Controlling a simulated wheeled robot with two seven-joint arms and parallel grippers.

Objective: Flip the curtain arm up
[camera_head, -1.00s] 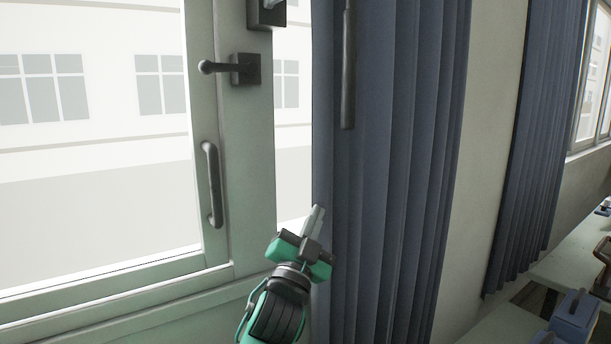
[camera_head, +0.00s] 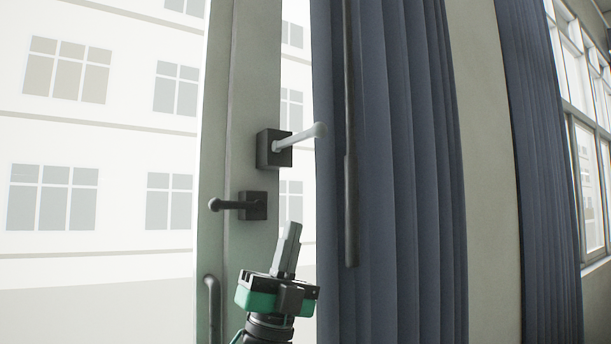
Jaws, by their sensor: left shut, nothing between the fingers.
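A blue-grey curtain (camera_head: 405,170) hangs in folds to the right of the window frame (camera_head: 240,100). A long thin dark rod (camera_head: 350,150) hangs upright along its left part; I cannot tell whether this is the curtain arm. On the window frame, a black box carries a light grey lever (camera_head: 300,138) that points right and slightly up. Below it a dark lever handle (camera_head: 238,204) points left. My left gripper (camera_head: 293,230) is shut and empty, fingers pointing up, below the light lever and apart from it in the picture. My right gripper is not in view.
A dark vertical pull handle (camera_head: 213,305) is on the frame at lower left. A wall strip (camera_head: 480,150) and a second blue-grey curtain (camera_head: 540,170) stand to the right, then another window. A pale building shows outside.

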